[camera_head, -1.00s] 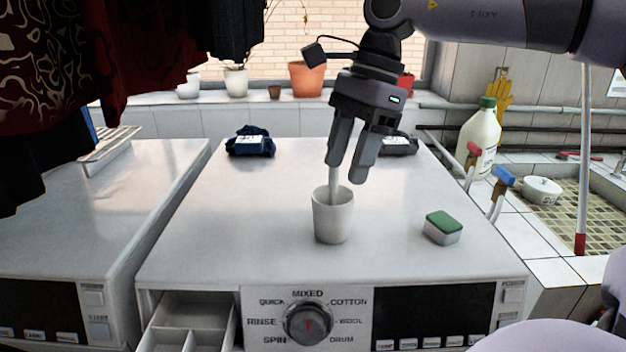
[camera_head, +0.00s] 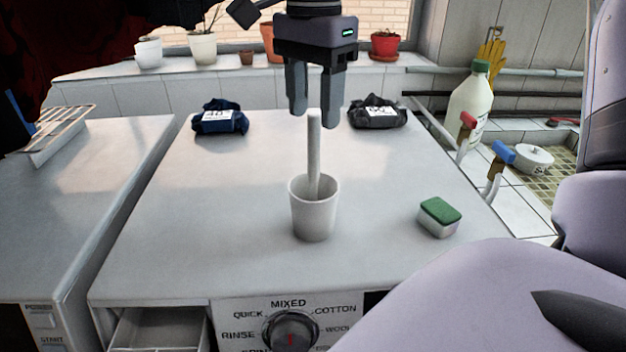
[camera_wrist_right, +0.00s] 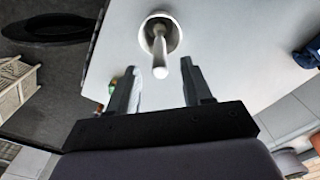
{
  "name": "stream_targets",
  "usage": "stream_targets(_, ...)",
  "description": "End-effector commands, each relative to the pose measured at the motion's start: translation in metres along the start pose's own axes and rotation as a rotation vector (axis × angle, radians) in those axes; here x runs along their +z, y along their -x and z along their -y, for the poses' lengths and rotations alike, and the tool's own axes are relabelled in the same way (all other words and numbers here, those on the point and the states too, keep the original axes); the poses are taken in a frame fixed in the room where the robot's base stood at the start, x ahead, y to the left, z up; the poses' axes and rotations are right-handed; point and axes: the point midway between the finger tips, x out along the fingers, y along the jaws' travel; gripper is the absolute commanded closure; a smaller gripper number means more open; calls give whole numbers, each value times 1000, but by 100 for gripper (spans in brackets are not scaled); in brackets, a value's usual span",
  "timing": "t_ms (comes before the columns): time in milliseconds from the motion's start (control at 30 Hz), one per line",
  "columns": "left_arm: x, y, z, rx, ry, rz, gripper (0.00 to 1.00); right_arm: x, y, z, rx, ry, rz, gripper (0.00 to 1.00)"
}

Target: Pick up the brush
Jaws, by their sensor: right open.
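The brush shows as a pale upright handle (camera_head: 314,155) standing in a white cup (camera_head: 314,217) on top of the washing machine; its lower end is hidden inside the cup. In the right wrist view the handle (camera_wrist_right: 160,58) points toward the camera from the cup (camera_wrist_right: 172,31). My right gripper (camera_head: 314,118) is open and points down, its fingers around or just behind the top of the handle. In the right wrist view the handle lies ahead of and between the open fingers (camera_wrist_right: 158,78). My left gripper is not in view.
A green-topped sponge (camera_head: 440,216) lies right of the cup. Dark folded cloth bundles, one blue (camera_head: 220,118) and one black (camera_head: 377,112), lie behind. A white bottle (camera_head: 470,105) and taps stand to the right. The machine top (camera_head: 200,220) around the cup is clear.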

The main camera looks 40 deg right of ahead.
Motion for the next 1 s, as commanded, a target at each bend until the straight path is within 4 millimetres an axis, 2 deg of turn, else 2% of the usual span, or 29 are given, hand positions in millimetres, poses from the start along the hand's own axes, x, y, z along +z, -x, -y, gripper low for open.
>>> stream_targets(300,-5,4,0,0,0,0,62,1,-44,-1,1,0,0,50)
stream_targets(567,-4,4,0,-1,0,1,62,1,-49,-1,-1,-1,1,50)
stream_targets(600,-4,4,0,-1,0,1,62,1,-49,-1,-1,-1,1,53)
stream_targets(733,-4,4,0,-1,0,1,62,1,-48,-1,-1,-1,1,96)
stream_targets(767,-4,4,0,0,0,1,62,1,-48,-1,-1,-1,1,100)
stream_targets(1000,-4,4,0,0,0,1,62,1,-48,-1,-1,-1,1,100)
